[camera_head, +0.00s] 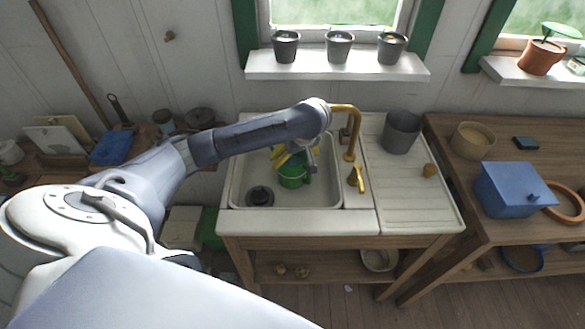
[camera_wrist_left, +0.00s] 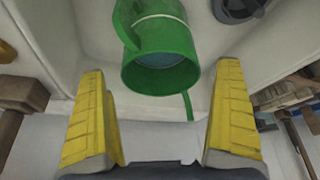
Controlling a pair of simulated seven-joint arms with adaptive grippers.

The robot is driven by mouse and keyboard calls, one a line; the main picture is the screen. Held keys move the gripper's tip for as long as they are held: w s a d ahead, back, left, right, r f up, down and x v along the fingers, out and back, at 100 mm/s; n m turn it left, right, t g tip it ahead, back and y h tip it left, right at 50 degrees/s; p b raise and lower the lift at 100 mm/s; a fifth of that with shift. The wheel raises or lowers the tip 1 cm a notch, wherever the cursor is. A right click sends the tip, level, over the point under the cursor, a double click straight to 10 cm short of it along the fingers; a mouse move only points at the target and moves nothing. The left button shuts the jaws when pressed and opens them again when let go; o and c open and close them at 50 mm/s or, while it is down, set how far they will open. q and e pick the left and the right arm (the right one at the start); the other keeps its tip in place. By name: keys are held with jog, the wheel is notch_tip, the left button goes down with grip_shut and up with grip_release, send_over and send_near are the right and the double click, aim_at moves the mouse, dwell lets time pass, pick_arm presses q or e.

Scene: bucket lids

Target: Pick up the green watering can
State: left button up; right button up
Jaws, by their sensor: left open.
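The green watering can (camera_head: 292,178) sits in the white sink basin (camera_head: 237,182), partly hidden by my left arm and gripper. In the left wrist view the green watering can (camera_wrist_left: 160,50) shows at the top centre, with its round opening facing the camera and its handle at the left. My left gripper (camera_head: 296,158) reaches over the sink from the left, right above the can. In the wrist view its yellow fingers (camera_wrist_left: 162,130) are wide apart with nothing between them, and the can lies just beyond the fingertips. My right gripper is not seen.
A brass tap (camera_head: 353,145) rises just right of the basin. A dark drain piece (camera_head: 260,196) lies in the basin's front left. A grey bucket (camera_head: 401,132) stands on the ribbed drainboard (camera_head: 405,185). A blue box (camera_head: 512,190) is on the right-hand table.

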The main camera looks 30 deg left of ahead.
aim_at(292, 160)
pick_arm(q)
jog(key=shift+x, duration=2.65)
jog(key=shift+c, duration=0.6)
jog(key=shift+r, duration=0.1)
jog(key=c, duration=1.3)
